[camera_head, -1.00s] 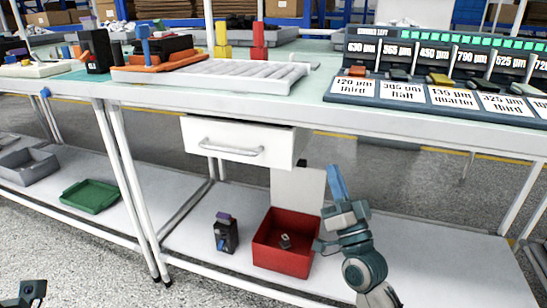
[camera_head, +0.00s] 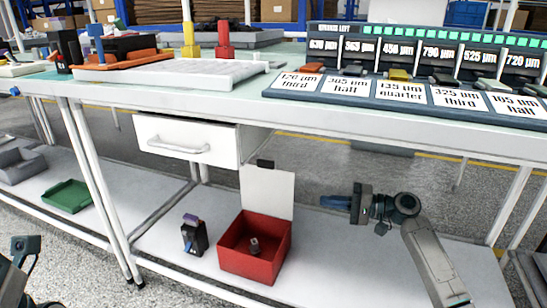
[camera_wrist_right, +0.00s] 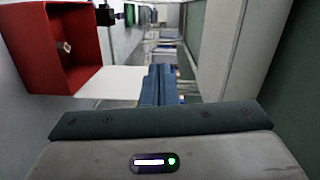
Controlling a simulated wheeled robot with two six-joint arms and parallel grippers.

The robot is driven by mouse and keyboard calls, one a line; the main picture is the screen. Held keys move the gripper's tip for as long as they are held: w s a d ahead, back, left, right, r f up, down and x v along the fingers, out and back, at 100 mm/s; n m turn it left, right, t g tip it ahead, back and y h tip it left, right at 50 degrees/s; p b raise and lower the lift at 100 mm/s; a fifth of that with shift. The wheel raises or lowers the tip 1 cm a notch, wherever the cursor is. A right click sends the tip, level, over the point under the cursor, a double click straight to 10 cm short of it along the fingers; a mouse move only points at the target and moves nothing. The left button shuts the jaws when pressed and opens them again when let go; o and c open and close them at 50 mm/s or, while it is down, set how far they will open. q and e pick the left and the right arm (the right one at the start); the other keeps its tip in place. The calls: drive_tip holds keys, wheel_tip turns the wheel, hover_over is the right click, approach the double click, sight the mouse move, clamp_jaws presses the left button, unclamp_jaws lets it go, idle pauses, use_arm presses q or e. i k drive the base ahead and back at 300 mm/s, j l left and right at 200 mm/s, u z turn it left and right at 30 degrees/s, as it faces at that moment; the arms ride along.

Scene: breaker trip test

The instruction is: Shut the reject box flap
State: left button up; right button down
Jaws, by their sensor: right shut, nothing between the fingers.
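The red reject box (camera_head: 249,262) stands on the lower shelf with its white flap (camera_head: 267,193) raised upright at the back. A small grey part (camera_head: 254,245) lies inside. My right gripper (camera_head: 326,201) is shut and empty, right of the flap and apart from it, with its blue fingers pointing left. In the right wrist view the box (camera_wrist_right: 65,45) is at upper left, the flap (camera_wrist_right: 110,84) extends from it, and the blue fingers (camera_wrist_right: 158,85) are together. Part of my left arm shows at the lower left edge; its fingertips cannot be made out.
A dark device (camera_head: 194,236) stands left of the box. A white drawer (camera_head: 187,140) hangs above, partly pulled out, under the bench top (camera_head: 262,105). A green tray (camera_head: 67,196) lies on the left shelf. The shelf right of the box is clear.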

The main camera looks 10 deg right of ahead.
sight(266, 189)
drive_tip(key=i, duration=0.85)
